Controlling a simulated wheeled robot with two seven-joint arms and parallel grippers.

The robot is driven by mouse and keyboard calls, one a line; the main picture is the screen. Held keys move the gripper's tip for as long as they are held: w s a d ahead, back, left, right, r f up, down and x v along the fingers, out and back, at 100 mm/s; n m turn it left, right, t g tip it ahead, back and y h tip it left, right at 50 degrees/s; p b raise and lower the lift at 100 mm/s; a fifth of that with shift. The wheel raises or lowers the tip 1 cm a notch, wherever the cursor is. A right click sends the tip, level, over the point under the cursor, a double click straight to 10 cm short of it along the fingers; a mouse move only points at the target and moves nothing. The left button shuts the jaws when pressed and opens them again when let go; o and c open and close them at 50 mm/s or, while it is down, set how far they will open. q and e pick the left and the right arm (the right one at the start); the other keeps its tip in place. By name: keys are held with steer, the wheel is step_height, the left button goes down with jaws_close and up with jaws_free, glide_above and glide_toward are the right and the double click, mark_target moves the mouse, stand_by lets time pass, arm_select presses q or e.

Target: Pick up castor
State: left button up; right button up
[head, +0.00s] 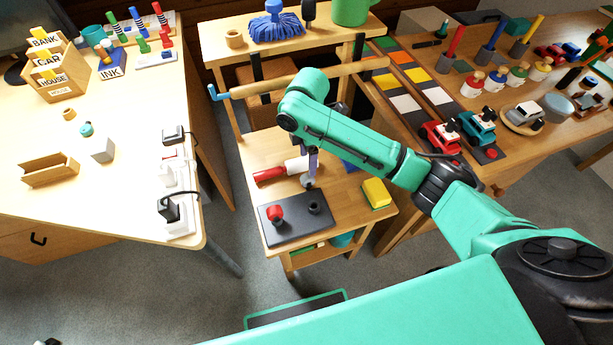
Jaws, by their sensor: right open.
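My right arm reaches in from the right over the small wooden trolley. Its gripper (311,168) points down above the trolley top, and its narrow fingers are seen nearly edge-on. A small grey round piece (308,182), which looks like the castor, sits right at the fingertips. I cannot tell whether the fingers are around it or just above it. The gripper is open, with nothing seen lifted. My left gripper is not in view.
A dark board (293,226) with a red knob (275,214) and a black knob stands just in front. A red-and-white cylinder (270,174) lies left of the gripper, and a yellow-green sponge (376,193) lies right. A wooden roller (270,86) spans behind.

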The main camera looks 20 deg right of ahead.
glide_above(308, 176)
step_height(308, 176, down, 4)
steer(key=shift+a+f, duration=0.1)
step_height(308, 176, down, 5)
steer(key=shift+f, duration=0.3)
steer(key=shift+c, duration=0.6)
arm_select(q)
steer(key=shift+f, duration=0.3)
arm_select(e)
jaws_close()
